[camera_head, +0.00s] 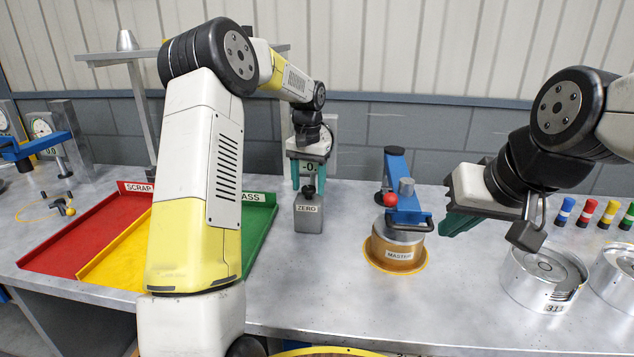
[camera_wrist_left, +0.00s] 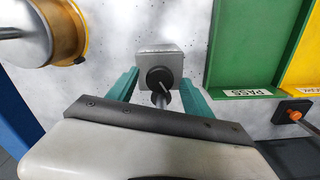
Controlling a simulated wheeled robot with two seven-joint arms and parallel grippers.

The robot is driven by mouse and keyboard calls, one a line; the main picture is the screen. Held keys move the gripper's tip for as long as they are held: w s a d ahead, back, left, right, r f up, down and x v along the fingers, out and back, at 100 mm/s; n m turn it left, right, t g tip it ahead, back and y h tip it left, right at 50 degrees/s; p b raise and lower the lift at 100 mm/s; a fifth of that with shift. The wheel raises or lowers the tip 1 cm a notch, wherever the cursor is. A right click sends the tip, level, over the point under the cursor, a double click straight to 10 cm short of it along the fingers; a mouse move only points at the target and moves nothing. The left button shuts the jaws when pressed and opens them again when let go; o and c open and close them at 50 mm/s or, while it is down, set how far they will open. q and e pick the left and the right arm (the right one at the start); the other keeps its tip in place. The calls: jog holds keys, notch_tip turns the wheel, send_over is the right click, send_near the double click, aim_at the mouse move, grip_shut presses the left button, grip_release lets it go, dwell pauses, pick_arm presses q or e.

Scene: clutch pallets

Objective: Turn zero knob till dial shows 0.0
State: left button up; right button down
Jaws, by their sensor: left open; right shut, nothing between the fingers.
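The zero knob (camera_wrist_left: 159,78) is a black round knob with a pale line, on a grey block (camera_head: 308,216) labelled ZERO. The block also shows in the left wrist view (camera_wrist_left: 170,53). My left gripper (camera_head: 309,182) is open above it, its teal fingers on either side of the knob in the left wrist view (camera_wrist_left: 158,90); I cannot tell whether they touch it. A partly hidden display (camera_head: 312,167) behind the gripper cannot be read fully. My right gripper (camera_head: 453,224) is shut and empty.
A blue-handled MASTER piece (camera_head: 398,252) stands on a yellow ring right of the block. Red SCRAP, yellow and green PASS trays (camera_head: 262,199) lie to the left. Silver cylinders (camera_head: 540,283) and several coloured markers are at the right. My left arm hides part of the trays.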

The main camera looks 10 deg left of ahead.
pick_arm(q)
jog(key=shift+c, duration=0.2)
grip_shut()
jog(key=shift+m, duration=0.3)
jog(key=m, duration=0.5)
jog(key=shift+m, duration=0.3)
jog(key=m, duration=0.5)
jog(key=shift+r, duration=0.1)
jog(key=shift+m, duration=0.4)
jog(key=shift+o, duration=0.2)
grip_release()
